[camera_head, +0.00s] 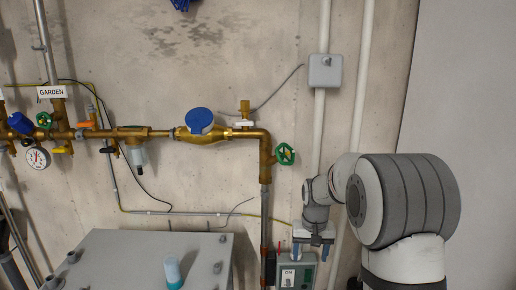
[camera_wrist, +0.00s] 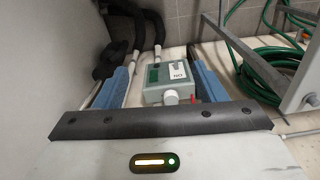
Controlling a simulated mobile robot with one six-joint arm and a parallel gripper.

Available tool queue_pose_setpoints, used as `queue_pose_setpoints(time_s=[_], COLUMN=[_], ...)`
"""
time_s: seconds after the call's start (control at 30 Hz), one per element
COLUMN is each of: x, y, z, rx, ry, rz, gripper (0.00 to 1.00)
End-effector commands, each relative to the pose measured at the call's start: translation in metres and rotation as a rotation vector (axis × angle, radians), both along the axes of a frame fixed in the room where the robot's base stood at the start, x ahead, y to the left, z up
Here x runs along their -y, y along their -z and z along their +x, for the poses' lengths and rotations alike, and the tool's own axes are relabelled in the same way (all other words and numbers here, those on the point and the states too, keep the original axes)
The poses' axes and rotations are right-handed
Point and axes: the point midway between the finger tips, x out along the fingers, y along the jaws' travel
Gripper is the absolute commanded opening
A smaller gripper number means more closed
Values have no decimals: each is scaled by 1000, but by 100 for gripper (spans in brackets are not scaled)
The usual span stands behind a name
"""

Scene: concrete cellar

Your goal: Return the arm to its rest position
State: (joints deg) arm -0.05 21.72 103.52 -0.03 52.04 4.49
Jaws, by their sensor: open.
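My gripper (camera_head: 313,240) hangs at the lower right of the head view, below my bent arm, its fingers pointing down. In the wrist view my gripper (camera_wrist: 162,88) shows two blue finger pads spread wide apart, with nothing held between them. A grey-green switch box (camera_wrist: 168,83) with an "ON" label and a pale knob shows between and beyond the pads. The same switch box (camera_head: 296,272) shows in the head view just below my gripper. The gap between fingers and box is hard to judge.
Brass pipework (camera_head: 160,132) with valves and a gauge runs along the concrete wall. A grey tank (camera_head: 150,250) with a cyan-capped item stands lower left. A small grey junction box (camera_head: 325,71) is on the wall. A green hose (camera_wrist: 257,70) and black pipes (camera_wrist: 118,40) lie below.

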Motion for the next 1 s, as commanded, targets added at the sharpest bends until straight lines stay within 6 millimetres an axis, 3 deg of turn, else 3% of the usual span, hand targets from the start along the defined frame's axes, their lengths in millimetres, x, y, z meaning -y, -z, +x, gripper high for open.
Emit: queue_pose_setpoints(time_s=[0.03, 0.2, 0.5, 0.73, 0.83, 1.0], x=[0, 0, 0, 0, 0, 1], y=[-19, -72, -138, -155, -155, -154], z=[-11, -63, -174, -245, -263, -274], rx=[12, 48, 115, 157, 168, 174], ry=[-3, -18, -49, -70, -76, -81], rz=[0, -2, -6, -10, -11, -12], gripper=[64, 64, 64, 64, 64, 64])
